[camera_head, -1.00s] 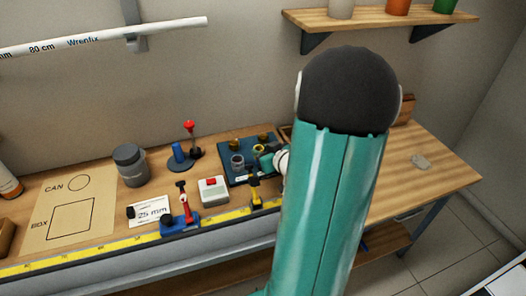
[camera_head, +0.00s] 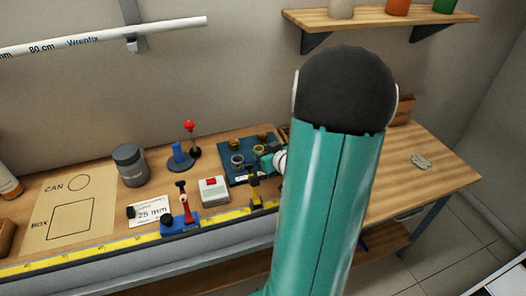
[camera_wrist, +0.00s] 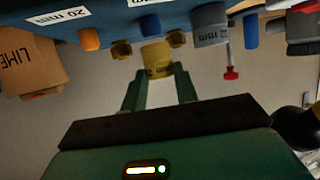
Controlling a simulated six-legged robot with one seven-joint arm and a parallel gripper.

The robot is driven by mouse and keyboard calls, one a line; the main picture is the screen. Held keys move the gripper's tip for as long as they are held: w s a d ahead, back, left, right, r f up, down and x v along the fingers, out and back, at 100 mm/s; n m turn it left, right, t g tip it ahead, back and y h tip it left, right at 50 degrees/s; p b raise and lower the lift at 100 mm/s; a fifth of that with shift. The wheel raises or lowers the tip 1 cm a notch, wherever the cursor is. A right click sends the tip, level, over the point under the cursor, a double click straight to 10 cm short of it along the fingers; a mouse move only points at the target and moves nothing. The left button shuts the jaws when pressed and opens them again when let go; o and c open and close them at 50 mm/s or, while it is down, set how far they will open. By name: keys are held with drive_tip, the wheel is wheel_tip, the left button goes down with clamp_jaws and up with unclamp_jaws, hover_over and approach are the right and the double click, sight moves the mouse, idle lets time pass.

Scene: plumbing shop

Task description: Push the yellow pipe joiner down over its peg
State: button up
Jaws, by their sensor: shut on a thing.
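The yellow pipe joiner (camera_wrist: 157,58), a short ring with "mm" lettering, is between the two green fingers of my gripper (camera_wrist: 159,80) in the wrist view. My gripper is shut on it.
A grey joiner (camera_wrist: 210,25) and an orange peg (camera_wrist: 90,39) flank the yellow one. A white box with a red button (camera_head: 213,190), a red clamp (camera_head: 184,205) and a grey can (camera_head: 130,166) stand left of the board. The bench's right end is mostly clear.

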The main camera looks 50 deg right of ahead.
drive_tip(key=shift+f, duration=0.25)
drive_tip(key=shift+f, duration=0.35)
drive_tip(key=shift+f, duration=0.55)
drive_tip(key=o, duration=1)
drive_tip(key=shift+s+r, duration=0.1)
